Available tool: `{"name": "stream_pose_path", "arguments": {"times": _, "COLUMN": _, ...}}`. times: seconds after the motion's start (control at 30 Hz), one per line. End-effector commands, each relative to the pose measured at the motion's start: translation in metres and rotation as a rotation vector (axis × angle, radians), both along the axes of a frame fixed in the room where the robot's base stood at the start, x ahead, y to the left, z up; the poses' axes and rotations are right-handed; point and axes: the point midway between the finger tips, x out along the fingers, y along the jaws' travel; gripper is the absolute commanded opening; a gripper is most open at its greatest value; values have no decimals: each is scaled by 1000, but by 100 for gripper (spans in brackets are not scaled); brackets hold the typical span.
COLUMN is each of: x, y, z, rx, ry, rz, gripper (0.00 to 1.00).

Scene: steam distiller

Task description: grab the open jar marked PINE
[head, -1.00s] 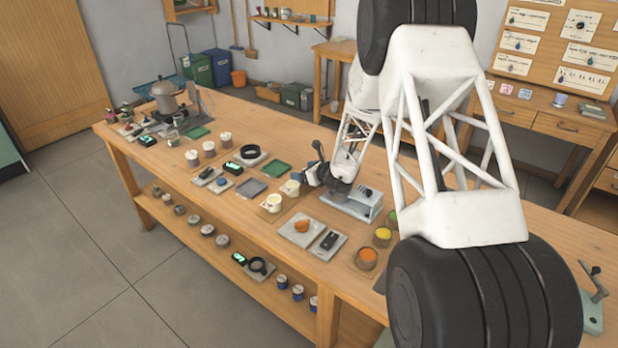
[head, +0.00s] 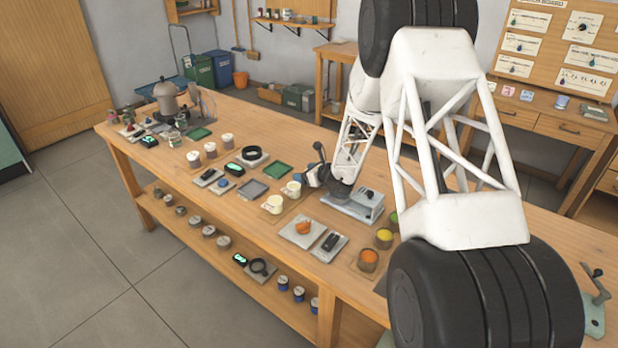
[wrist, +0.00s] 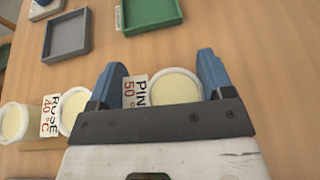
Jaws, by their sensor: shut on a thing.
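The jar marked PINE (wrist: 175,88) has pale cream contents and a white label reading PINE 50 °C on its left in the wrist view. My gripper (wrist: 158,65) has its two blue fingers on either side of this jar and is shut on it. The jar's lower part is hidden by my gripper.
A ROSE jar (wrist: 75,108) stands close left of my gripper, with another cream jar (wrist: 14,122) beyond it. A grey tray (wrist: 66,36) and a green tray (wrist: 150,12) lie ahead. A grey metal device (head: 352,205) sits right of my gripper in the head view.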

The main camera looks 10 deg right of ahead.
Motion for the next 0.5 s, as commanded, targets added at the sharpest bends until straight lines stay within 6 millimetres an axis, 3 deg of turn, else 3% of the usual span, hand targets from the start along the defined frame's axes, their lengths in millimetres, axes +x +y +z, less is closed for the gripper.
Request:
{"name": "stream_pose_path", "arguments": {"times": 0.27, "x": 0, "y": 0, "z": 5, "rx": 1, "ry": -1, "rz": 0, "gripper": 50}}
{"name": "stream_pose_path", "arguments": {"times": 0.5, "x": 0, "y": 0, "z": 23, "rx": 0, "ry": -3, "rz": 1, "gripper": 50}}
